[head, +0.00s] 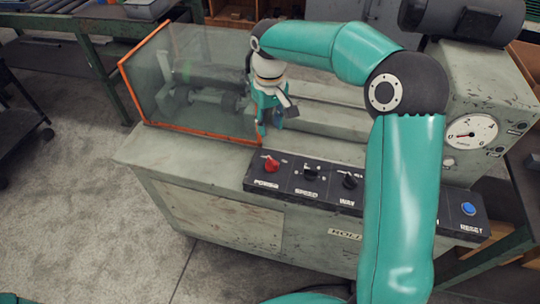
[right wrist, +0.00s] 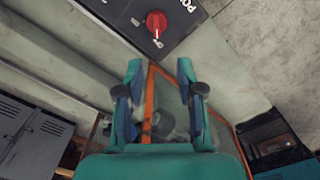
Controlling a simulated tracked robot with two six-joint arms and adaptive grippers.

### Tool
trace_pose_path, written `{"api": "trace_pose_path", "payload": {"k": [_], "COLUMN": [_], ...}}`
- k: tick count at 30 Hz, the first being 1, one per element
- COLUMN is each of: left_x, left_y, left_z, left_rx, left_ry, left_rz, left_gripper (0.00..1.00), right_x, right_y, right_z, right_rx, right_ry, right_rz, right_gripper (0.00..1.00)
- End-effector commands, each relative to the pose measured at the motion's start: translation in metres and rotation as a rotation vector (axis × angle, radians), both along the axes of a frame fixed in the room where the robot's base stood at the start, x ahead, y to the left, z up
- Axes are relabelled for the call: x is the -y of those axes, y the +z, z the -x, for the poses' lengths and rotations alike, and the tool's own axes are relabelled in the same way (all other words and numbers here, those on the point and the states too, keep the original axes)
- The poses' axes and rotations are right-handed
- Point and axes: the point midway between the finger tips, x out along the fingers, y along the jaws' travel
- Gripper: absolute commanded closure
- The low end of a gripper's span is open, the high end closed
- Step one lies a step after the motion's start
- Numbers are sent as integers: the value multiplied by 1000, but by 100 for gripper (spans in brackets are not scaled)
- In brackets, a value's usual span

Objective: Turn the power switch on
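The red power switch (head: 270,164) is a rotary knob on the dark control panel (head: 318,193) at the front of the machine, above the label POWER. It also shows at the top of the right wrist view (right wrist: 156,22), with a pale pointer mark on it. My right gripper (head: 270,122) is above the machine bed, behind the switch and apart from it. In the right wrist view its two fingers (right wrist: 160,68) stand wide apart with nothing between them. My left gripper is not in view.
Black SPEED (head: 310,172) and WAY (head: 349,181) knobs sit right of the power switch. A blue reset button (head: 468,208) is at the panel's far right. A clear guard with an orange frame (head: 190,80) stands left of my right gripper.

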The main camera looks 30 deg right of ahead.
Motion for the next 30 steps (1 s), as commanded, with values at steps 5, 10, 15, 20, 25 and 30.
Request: {"api": "trace_pose_path", "payload": {"k": [5, 10, 15, 20, 25, 30], "left_x": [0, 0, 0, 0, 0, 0], "left_y": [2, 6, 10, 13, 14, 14], "left_z": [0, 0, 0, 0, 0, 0], "left_rx": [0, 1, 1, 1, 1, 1], "left_ry": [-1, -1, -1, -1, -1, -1], "left_rz": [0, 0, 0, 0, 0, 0], "left_gripper": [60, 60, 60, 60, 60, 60], "right_x": [6, 7, 7, 7, 7, 7], "right_y": [-36, -73, -107, -131, -143, -146], "right_z": [5, 6, 6, 6, 5, 5], "right_rx": [-5, -6, -4, -3, -1, 1], "right_ry": [-12, -14, -16, -16, -16, -16], "right_rz": [-1, -1, -2, -2, -2, -2], "right_gripper": [62, 62, 62, 62, 62, 62]}}
